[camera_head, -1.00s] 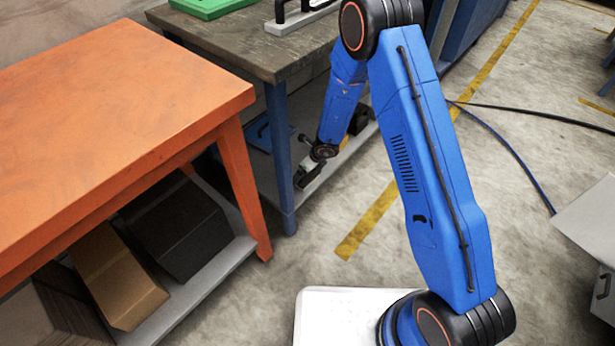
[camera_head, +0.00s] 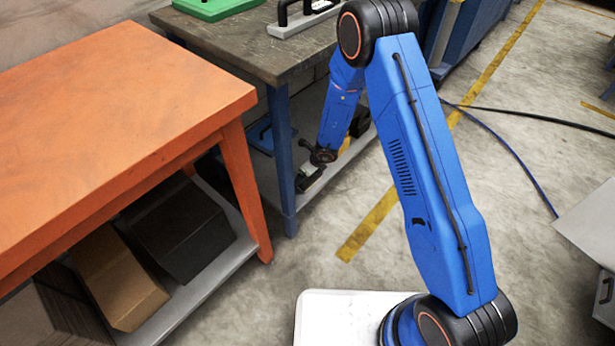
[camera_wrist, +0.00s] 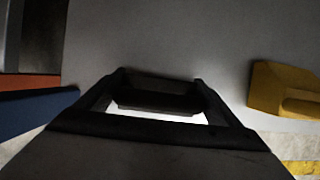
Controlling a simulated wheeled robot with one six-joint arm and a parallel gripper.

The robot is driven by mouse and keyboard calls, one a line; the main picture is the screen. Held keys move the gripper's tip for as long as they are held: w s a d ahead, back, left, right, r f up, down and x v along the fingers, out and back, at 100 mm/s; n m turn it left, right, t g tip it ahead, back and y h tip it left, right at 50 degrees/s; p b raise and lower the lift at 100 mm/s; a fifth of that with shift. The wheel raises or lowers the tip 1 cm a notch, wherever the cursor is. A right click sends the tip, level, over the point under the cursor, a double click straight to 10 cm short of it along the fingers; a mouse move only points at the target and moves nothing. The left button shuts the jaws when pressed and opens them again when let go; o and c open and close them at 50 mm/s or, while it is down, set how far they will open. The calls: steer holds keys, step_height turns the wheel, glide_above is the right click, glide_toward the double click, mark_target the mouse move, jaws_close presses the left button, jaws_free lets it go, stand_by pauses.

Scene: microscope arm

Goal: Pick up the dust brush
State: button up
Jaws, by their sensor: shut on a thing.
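My gripper (camera_head: 308,180) is low at the grey workbench's lower shelf, just right of its blue leg. In the wrist view my gripper (camera_wrist: 158,80) has its two dark fingers on either side of a dark bar, and it is shut on this. The bar (camera_wrist: 158,102) seems to be part of the dust brush; its bristles and full shape are hidden or too dark to tell. In the head view the held thing is too small to make out.
The grey workbench (camera_head: 235,47) stands above my gripper, its blue leg (camera_head: 283,165) close on the left. The orange table (camera_head: 110,90) is further left. A yellow object (camera_wrist: 285,90) lies right of my gripper in the wrist view. Open floor (camera_head: 320,240) lies in front.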

step_height(320, 180, up, 10)
stand_by(0.7)
